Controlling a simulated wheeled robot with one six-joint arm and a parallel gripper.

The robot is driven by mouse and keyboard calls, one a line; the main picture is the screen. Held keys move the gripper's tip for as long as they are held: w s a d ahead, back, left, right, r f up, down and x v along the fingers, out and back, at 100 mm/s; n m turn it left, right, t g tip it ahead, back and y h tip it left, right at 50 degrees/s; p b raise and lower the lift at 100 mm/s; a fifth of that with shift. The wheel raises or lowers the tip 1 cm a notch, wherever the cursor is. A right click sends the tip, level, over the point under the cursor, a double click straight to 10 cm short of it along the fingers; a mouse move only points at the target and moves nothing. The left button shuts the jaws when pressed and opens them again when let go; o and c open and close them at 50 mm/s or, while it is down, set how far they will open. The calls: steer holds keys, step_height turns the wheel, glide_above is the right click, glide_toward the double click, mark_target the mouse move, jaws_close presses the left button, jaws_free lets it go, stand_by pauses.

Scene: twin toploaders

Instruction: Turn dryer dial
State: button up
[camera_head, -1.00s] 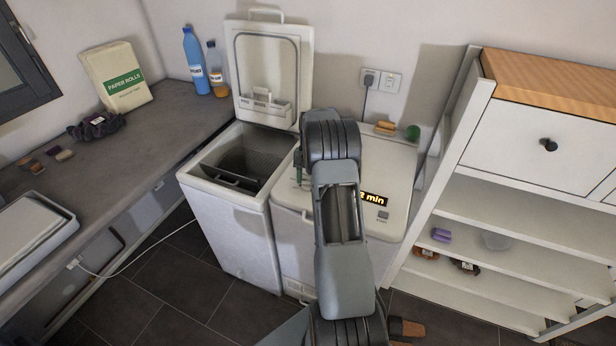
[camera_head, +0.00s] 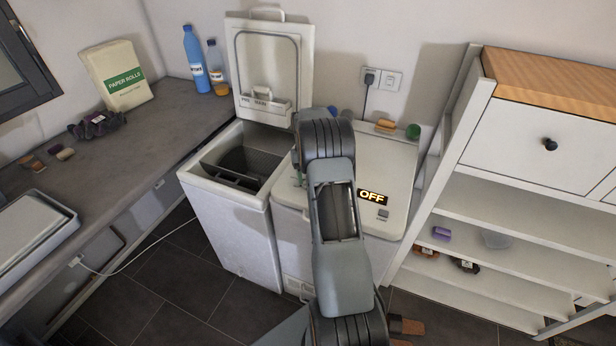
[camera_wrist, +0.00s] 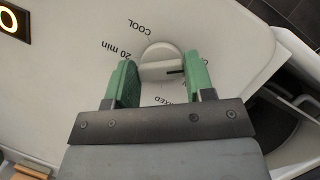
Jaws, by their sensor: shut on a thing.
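The dryer (camera_head: 395,165) is the white machine on the right, with its top closed. Its display (camera_head: 372,197) reads OFF, and a small grey button (camera_head: 383,214) sits below it. In the wrist view the round white dial (camera_wrist: 161,54) has a raised bar and a dark pointer mark. Labels around it include COOL and 20 min; others are partly hidden by the fingers. My gripper (camera_wrist: 162,75) has its green fingers on either side of the dial, shut on it. In the head view my arm hides the dial.
The neighbouring machine (camera_head: 225,230) stands directly left, its lid (camera_head: 268,70) raised and its drum exposed. A sponge (camera_head: 385,126) and a green ball (camera_head: 413,131) lie at the dryer's back edge. A white shelf unit (camera_head: 445,190) stands close on the right.

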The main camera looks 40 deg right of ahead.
steer(key=shift+s, duration=0.1)
steer(key=o, duration=0.9)
steer(key=shift+r, duration=0.1)
steer(key=v, duration=1.3)
steer(key=shift+r, duration=0.25)
steer(key=shift+w+d, duration=0.1)
steer(key=shift+w, duration=0.15)
